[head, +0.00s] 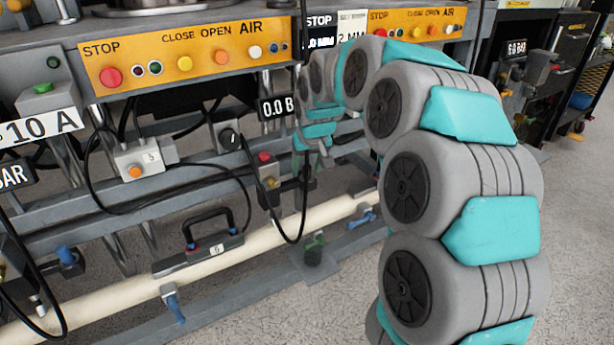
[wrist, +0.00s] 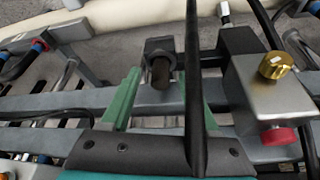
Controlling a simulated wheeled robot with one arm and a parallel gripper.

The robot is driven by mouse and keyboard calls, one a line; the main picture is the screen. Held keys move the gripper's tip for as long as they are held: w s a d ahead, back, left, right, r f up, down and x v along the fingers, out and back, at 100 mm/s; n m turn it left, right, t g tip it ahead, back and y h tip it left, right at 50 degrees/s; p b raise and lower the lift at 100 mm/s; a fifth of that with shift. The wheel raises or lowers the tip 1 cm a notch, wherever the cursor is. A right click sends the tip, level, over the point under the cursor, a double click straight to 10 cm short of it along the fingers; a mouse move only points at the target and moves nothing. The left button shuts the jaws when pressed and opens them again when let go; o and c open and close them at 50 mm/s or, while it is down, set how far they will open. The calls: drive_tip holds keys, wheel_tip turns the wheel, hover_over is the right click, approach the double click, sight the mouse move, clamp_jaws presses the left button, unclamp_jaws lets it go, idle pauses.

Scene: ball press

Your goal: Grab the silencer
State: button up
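A small brownish cylinder that looks like the silencer (wrist: 161,73) projects from a dark grey fitting in the middle of the wrist view. My gripper (wrist: 166,84) has two green fingers standing apart on either side of it in that view. The fingers are open, and no contact with the cylinder shows. I cannot tell the depth between them. A black cable (wrist: 193,60) runs in front of the right finger and partly covers it. In the head view my gripper (head: 314,146) is small beside the machine, and the silencer cannot be made out.
A grey valve block (wrist: 268,98) with a brass knob and a red knob sits close to the right of my gripper. A grey rail (wrist: 60,103) crosses behind the fingers. In the head view a black cable (head: 270,205) hangs beside the work area, above a cream pipe (head: 270,237).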

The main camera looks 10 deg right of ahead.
clamp_jaws()
idle(0.5)
drive_tip(key=shift+r, duration=0.1)
